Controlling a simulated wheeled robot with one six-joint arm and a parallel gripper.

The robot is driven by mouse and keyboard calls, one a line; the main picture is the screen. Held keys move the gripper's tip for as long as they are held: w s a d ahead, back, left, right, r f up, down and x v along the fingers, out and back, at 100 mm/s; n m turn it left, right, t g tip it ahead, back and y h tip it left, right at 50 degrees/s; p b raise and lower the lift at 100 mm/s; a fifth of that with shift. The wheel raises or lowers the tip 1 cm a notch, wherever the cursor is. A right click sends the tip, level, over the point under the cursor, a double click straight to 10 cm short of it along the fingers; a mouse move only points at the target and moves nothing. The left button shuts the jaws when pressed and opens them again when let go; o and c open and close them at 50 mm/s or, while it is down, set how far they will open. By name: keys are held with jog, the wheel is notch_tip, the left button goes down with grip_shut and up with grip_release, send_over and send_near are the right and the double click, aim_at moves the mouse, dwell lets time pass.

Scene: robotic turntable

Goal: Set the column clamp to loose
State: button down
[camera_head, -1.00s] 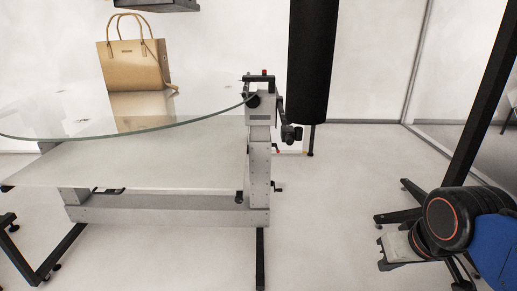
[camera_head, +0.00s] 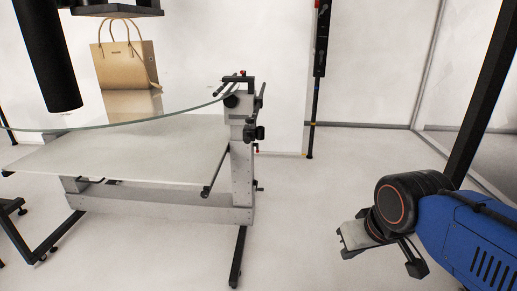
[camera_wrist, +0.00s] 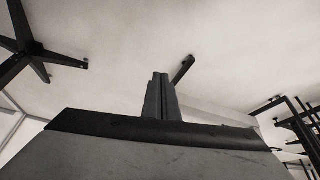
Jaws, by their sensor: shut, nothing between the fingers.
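My gripper shows in the wrist view with its two dark fingers (camera_wrist: 160,90) pressed together, empty, above bare floor. In the head view its grey body (camera_head: 362,236) hangs at the lower right, well away from the turntable; the fingertips are not clear there. The glass turntable (camera_head: 150,121) has a grey end column (camera_head: 241,170) on its right. A thin black upright (camera_head: 320,45) with red parts stands behind. I cannot tell which part is the column clamp or how it is set.
A tan handbag (camera_head: 125,65) stands on the glass. A thick black cylinder (camera_head: 48,55) hangs at the upper left. The table's black foot (camera_head: 238,258) reaches forward. Floor between the table and my arm is clear. A star-shaped black base (camera_wrist: 28,48) shows in the wrist view.

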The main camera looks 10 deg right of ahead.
aim_at(258, 150)
dwell(0.3)
jog(key=c, duration=2.2)
grip_release()
jog(key=shift+o, duration=0.5)
jog(key=shift+w, duration=0.35)
jog(key=w+a+r+m+t+y, duration=0.1)
jog(key=w+a+m+t, duration=0.25)
jog(key=w, duration=1.55)
jog(key=w+a+m+t, duration=0.2)
jog(key=w+a+t, duration=0.15)
jog(key=w, duration=1.55)
jog(key=w+a+f+m+t+h, duration=0.2)
jog(key=w+f+m+t, duration=0.15)
jog(key=w+f, duration=0.55)
jog(key=w+a+f+m+t+h, duration=0.25)
jog(key=w+f+m, duration=0.2)
jog(key=w, duration=0.85)
jog(key=shift+n+y, duration=0.25)
jog(key=shift+y, duration=0.1)
jog(key=w+d, duration=0.1)
jog(key=w, duration=0.4)
jog(key=w+d, duration=0.1)
jog(key=w, duration=0.5)
jog(key=w+d, duration=0.1)
jog(key=w, duration=0.5)
jog(key=shift+w+d+f, duration=0.1)
jog(key=shift+d+f, duration=0.05)
jog(key=shift+d, duration=0.05)
jog(key=shift+c, duration=0.3)
